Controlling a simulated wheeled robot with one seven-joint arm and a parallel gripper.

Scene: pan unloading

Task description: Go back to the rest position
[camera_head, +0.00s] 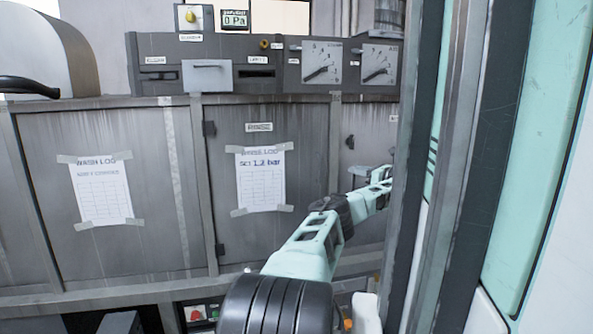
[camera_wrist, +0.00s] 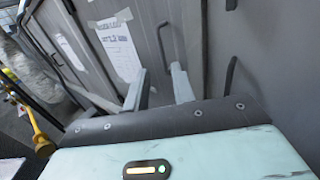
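My gripper (camera_wrist: 158,80) shows in the wrist view with its two grey fingers spread apart and nothing between them. The fingers point toward the grey cabinet front, near a dark vertical door handle (camera_wrist: 165,42). I cannot tell whether they touch anything. In the head view my teal arm reaches from the bottom middle up to the right. Its far end is small and partly hidden by the dark upright at the right. No pan is in view.
A grey cabinet (camera_head: 120,250) with two taped paper sheets (camera_head: 262,180) spans the background. A control panel (camera_head: 265,64) with two dials stands on top. A dark upright (camera_head: 418,150) and teal panel (camera_head: 535,150) stand close on the right. A yellow object (camera_wrist: 40,138) shows at left.

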